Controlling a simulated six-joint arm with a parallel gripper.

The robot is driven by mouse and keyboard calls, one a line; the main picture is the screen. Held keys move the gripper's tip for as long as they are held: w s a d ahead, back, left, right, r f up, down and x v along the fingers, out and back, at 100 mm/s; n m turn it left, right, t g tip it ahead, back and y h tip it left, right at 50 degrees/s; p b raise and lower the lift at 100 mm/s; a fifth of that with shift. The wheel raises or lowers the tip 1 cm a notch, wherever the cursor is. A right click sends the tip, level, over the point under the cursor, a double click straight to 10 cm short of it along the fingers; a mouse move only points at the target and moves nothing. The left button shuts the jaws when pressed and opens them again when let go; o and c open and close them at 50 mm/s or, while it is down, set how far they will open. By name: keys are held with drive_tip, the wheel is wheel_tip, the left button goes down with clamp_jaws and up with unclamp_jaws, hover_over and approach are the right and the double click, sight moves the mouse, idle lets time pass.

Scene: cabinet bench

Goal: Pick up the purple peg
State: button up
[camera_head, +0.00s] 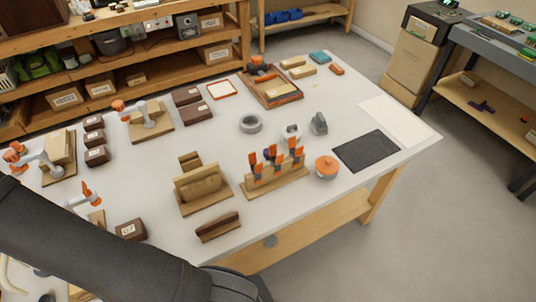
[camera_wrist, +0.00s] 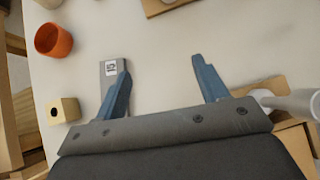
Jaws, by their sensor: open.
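No object in view is clearly a purple peg. In the head view a small dark purple shape (camera_head: 267,154) shows at the wooden rack (camera_head: 275,184) of orange-handled tools; it is too small to identify. The wrist view shows nothing purple. My gripper (camera_wrist: 163,82) is open in the wrist view, its two blue-grey fingers wide apart with only pale tabletop between them. A grey block with a printed tag (camera_wrist: 112,68) lies beside and partly behind the left finger. My gripper's fingers cannot be made out in the head view.
In the wrist view an orange cup (camera_wrist: 53,40) and a wooden block with a hole (camera_wrist: 63,110) stand at left, and a pale cylinder (camera_wrist: 296,101) at right. A dark mat (camera_head: 366,151) lies on the table's right. A purple item (camera_head: 483,107) is on the far-right shelf.

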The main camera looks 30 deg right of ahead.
drive_tip(key=shift+c, duration=0.6)
drive_tip(key=w+d+r+m+g+h, duration=0.1)
drive_tip(key=w+d+m, duration=0.2)
drive_tip(key=d, duration=0.9)
drive_tip(key=w+d+r+m+g+h, duration=0.1)
drive_tip(key=w+d+m+g+h, duration=0.1)
drive_tip(key=d, duration=1)
drive_tip(key=w+d+r+m+g+h, duration=0.1)
drive_tip(key=w+d+r+m, duration=0.15)
drive_tip(key=d, duration=0.95)
drive_tip(key=m+g, duration=0.5)
drive_tip(key=m, duration=0.4)
approach(267, 151)
drive_tip(key=shift+y, duration=0.3)
drive_tip(key=x, duration=0.5)
drive_tip(key=shift+w+d+f, duration=0.1)
drive_tip(key=shift+w+f, duration=0.1)
drive_tip(key=shift+f, duration=0.1)
drive_tip(key=x, duration=0.4)
drive_tip(key=shift+s+d+r, duration=0.2)
drive_tip(key=shift+s+d, duration=0.05)
drive_tip(key=shift+d, duration=0.1)
drive_tip(key=shift+d+f, duration=0.25)
drive_tip(key=shift+f, duration=0.4)
